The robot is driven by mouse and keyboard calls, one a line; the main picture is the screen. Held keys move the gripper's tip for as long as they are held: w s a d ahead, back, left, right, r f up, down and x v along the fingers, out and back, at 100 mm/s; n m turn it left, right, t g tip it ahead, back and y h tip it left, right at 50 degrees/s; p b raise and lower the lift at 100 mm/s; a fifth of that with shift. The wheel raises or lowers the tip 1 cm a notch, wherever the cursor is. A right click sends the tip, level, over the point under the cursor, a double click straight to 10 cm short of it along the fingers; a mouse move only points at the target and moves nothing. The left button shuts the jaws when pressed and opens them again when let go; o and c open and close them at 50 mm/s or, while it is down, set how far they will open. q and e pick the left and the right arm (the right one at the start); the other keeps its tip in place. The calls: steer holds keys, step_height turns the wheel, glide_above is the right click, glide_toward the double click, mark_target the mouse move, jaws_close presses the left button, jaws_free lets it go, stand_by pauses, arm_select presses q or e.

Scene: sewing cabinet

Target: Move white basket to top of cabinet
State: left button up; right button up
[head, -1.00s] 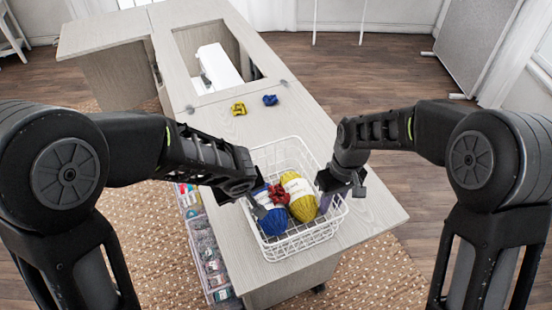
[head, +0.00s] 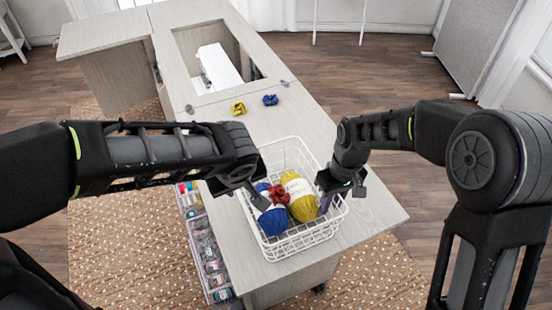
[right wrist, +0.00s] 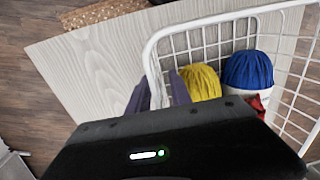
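The white wire basket (head: 312,236) stands on the near end of the cabinet top (head: 365,212). It holds blue yarn (head: 272,222), yellow yarn (head: 299,196) and a small red bundle (head: 279,194). My right gripper (head: 330,196) is at the basket's right rim. In the right wrist view its two fingers (right wrist: 160,94) stand apart, one on each side of the basket wall (right wrist: 153,62). My left gripper (head: 257,198) is at the left rim, with a grey finger over the inside of the basket. Its other finger is hidden, so its opening is unclear.
A small yellow bundle (head: 238,108) and a small blue bundle (head: 270,100) lie farther back on the top. Behind them is an opening with a white machine (head: 219,67). Clear bins (head: 209,262) of supplies hang at the left side. Bare top lies right of the basket.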

step_height(320, 180, up, 12)
steer(key=d, duration=0.1)
steer(key=shift+w, duration=0.25)
steer(key=shift+f, duration=0.1)
stand_by(0.5)
